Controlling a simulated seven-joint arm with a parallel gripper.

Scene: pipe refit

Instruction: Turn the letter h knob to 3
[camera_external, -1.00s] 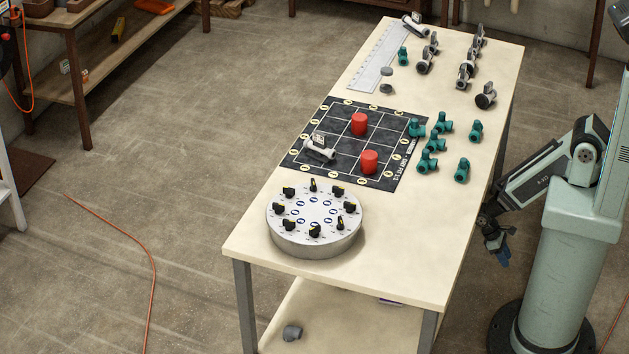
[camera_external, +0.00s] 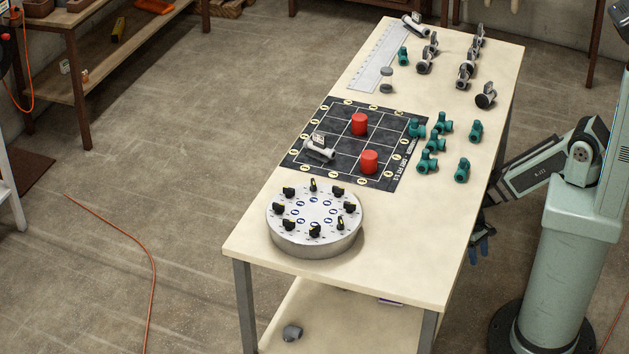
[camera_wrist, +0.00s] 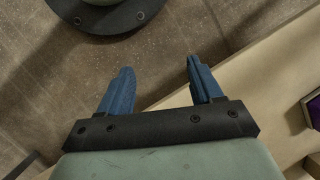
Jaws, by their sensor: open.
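The round grey knob panel (camera_external: 296,246) sits at the near left end of the table. Several black knobs, one of them at the front (camera_external: 315,231), stand in a ring on its top. The letters and numbers beside them are too small to read, so I cannot tell which knob is h. My gripper (camera_external: 481,252) hangs low beyond the table's right edge, well apart from the panel. In the wrist view its blue fingers (camera_wrist: 160,80) are spread and empty above the floor and the table's lower shelf.
A black grid mat (camera_external: 334,136) with red cylinders (camera_external: 369,162) and a grey valve (camera_external: 319,149) lies behind the panel. Teal fittings (camera_external: 462,170) stand along the right side. The table's right edge (camera_external: 482,215) lies between my gripper and the tabletop.

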